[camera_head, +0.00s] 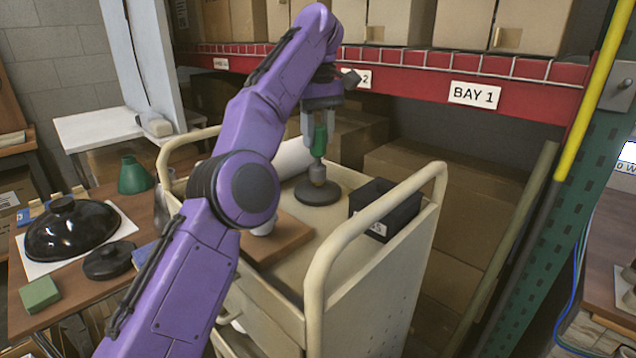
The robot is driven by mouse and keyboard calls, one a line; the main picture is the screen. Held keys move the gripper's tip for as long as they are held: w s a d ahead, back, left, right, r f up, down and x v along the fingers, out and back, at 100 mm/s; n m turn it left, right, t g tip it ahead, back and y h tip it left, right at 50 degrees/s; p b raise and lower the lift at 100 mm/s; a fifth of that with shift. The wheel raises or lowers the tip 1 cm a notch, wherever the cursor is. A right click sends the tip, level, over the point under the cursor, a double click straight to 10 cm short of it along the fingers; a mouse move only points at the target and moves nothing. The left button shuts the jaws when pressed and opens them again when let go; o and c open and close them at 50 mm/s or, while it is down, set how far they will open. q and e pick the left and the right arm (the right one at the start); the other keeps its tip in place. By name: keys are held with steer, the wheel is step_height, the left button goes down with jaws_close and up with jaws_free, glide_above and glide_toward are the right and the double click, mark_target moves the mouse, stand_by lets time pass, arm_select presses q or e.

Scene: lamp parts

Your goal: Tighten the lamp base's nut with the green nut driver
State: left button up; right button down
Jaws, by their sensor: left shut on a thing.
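The nut is too small or hidden to make out. My left gripper (320,128) points down and is shut on the green handle of the driver. My purple left arm reaches across from the lower left. My right gripper is not in view.
The cream cart has raised rails (375,225) at both ends. A black bin (384,207) stands right of the lamp base, a brown board (283,240) in front. A wooden table at left holds a black dome shade (70,230) and green cone (133,176). Red shelving (420,75) stands behind.

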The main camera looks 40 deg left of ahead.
arm_select(q)
steer(key=shift+f+b, duration=0.4)
steer(key=shift+f, duration=0.1)
stand_by(0.5)
steer(key=m, duration=0.3)
steer(key=shift+m, duration=0.9)
steer(key=m, duration=0.5)
steer(key=shift+m, duration=0.3)
steer(key=m, duration=0.3)
steer(key=shift+p, duration=0.3)
steer(key=shift+m, duration=0.3)
